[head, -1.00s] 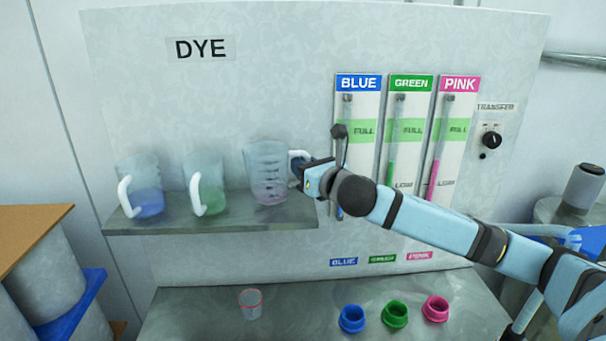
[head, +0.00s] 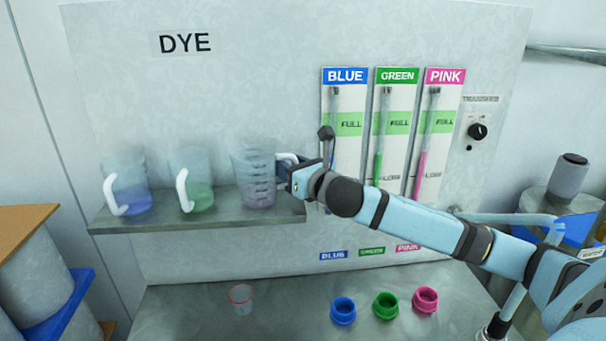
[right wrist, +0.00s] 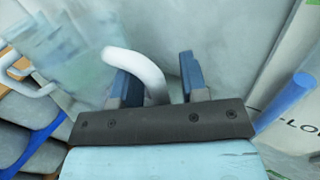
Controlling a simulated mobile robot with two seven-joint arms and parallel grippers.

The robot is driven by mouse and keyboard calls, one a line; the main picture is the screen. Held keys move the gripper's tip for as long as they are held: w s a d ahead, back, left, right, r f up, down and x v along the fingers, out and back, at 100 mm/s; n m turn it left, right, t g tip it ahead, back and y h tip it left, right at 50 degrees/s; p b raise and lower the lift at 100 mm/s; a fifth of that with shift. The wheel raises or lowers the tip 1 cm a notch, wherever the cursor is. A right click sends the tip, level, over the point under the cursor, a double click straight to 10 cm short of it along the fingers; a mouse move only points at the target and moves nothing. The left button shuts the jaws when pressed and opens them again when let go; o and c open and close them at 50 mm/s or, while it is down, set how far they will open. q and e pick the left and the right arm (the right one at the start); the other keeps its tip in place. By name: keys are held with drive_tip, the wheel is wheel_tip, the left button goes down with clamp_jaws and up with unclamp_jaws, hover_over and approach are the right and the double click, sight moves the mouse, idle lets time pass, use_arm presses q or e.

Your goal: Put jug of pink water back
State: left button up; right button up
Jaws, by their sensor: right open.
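The jug of pink water (head: 254,182) stands upright on the shelf at its right end, a clear jug with a little pale pink liquid at the bottom. Its white handle (head: 287,158) points right, toward my right gripper (head: 289,172). In the right wrist view the white handle (right wrist: 138,68) lies between the two blue fingers of my right gripper (right wrist: 158,82), which are apart. The jug's clear body (right wrist: 75,50) is at the upper left there. I cannot tell whether a finger touches the handle. My left gripper is not in view.
The shelf (head: 240,208) also holds a blue-water jug (head: 130,188) and a green-water jug (head: 192,185). Below, the counter (head: 200,310) carries a small red-rimmed cup (head: 241,298) and blue (head: 343,311), green (head: 386,305) and pink (head: 426,299) funnel-like rings. Gauge tubes stand behind my right arm.

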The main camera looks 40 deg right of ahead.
drive_tip(key=s+b, duration=0.3)
drive_tip(key=s, duration=0.9)
drive_tip(key=shift+d, duration=0.2)
idle(0.4)
